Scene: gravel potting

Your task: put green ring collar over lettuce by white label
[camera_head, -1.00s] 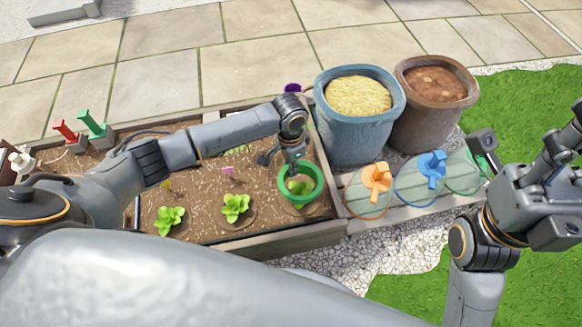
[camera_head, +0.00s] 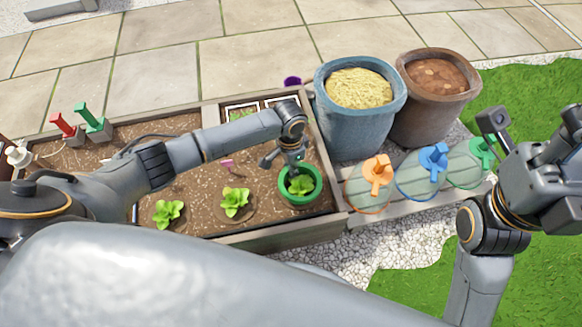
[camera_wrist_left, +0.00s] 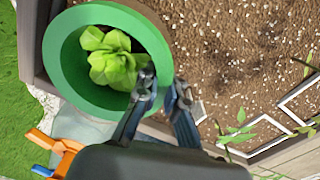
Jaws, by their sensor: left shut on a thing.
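The green ring collar (camera_head: 313,197) is around the rightmost lettuce (camera_head: 301,185), low at the soil. In the left wrist view the collar (camera_wrist_left: 62,55) encircles the lettuce (camera_wrist_left: 110,62), whose leaves show inside the opening. My left gripper (camera_head: 294,168) is shut on the collar's rim from above; its fingertips (camera_wrist_left: 163,92) straddle the rim in the left wrist view. I cannot make out a white label; the arm and gripper cover part of that area. My right gripper (camera_head: 535,150) is away at the right, its fingers not clear.
Two other lettuces (camera_head: 235,201) (camera_head: 168,213) stand left in the planter bed (camera_head: 280,240), with a pink label (camera_head: 227,164) nearby. A blue pot (camera_head: 358,130) and a brown pot (camera_head: 430,110) stand behind right. Orange (camera_head: 377,172), blue and green handled items line the right side.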

